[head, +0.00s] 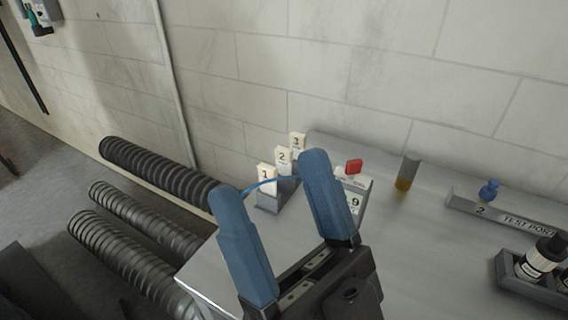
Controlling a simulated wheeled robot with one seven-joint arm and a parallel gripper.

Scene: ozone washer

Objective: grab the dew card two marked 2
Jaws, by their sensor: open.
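The dew card marked 2 (283,157) is a small white card standing upright in a grey holder (269,202) at the left back of the table. It stands between the card marked 1 (265,176) in front and the card marked 3 (297,141) behind. My gripper (268,177), with two blue padded fingers, is open and empty. In the picture its fingertips lie on either side of the cards. A thin blue line crosses in front of the cards between the fingers. The right finger hides part of the holder. I cannot tell how far the fingertips are from the cards.
Right of the holder is a box with a red knob (354,166), partly hidden. An amber-bottomed cylinder (407,173), a test port block (512,217) and a bottle tray (524,293) stand farther right. Ribbed hoses (155,169) lie left of the table edge; a wall is behind.

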